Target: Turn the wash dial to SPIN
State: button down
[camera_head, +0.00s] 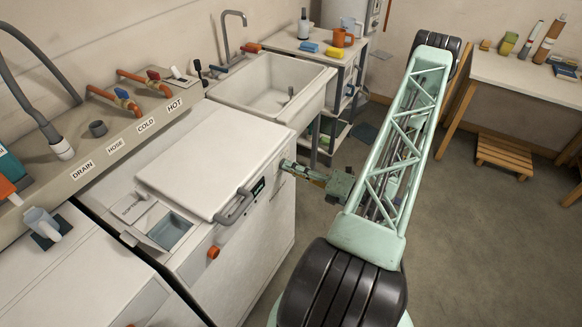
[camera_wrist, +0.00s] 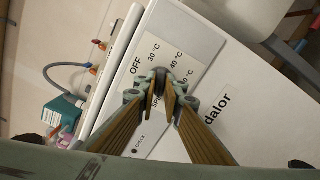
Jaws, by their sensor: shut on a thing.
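The wash dial is on the washer's pale control panel (camera_wrist: 196,40) in the wrist view. Labels OFF, 30 °C, 40 °C, another partly covered temperature and a partly covered SPIN stand around it. My gripper (camera_wrist: 168,82) is over the dial with its fingertips close together, shut on it. The fingers hide most of the dial, and I cannot tell where its pointer stands. In the head view my gripper (camera_head: 288,166) reaches the upper front of the white washer (camera_head: 255,245) from the right. The dial is hidden there.
The washer's lid (camera_head: 205,160) is down, with a grey handle (camera_head: 236,207) at its front edge. The detergent drawer (camera_head: 168,231) is beside the lid, and an orange knob (camera_head: 213,252) is below. A sink (camera_head: 270,85) stands behind.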

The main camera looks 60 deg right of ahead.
dwell(0.4)
jog(key=c, duration=3)
grip_release()
jog(key=shift+s, duration=0.2)
jog(key=shift+s+d, duration=0.15)
jog(key=shift+s, duration=2.75)
jog(key=shift+s+d, duration=0.1)
jog(key=shift+s, duration=2.8)
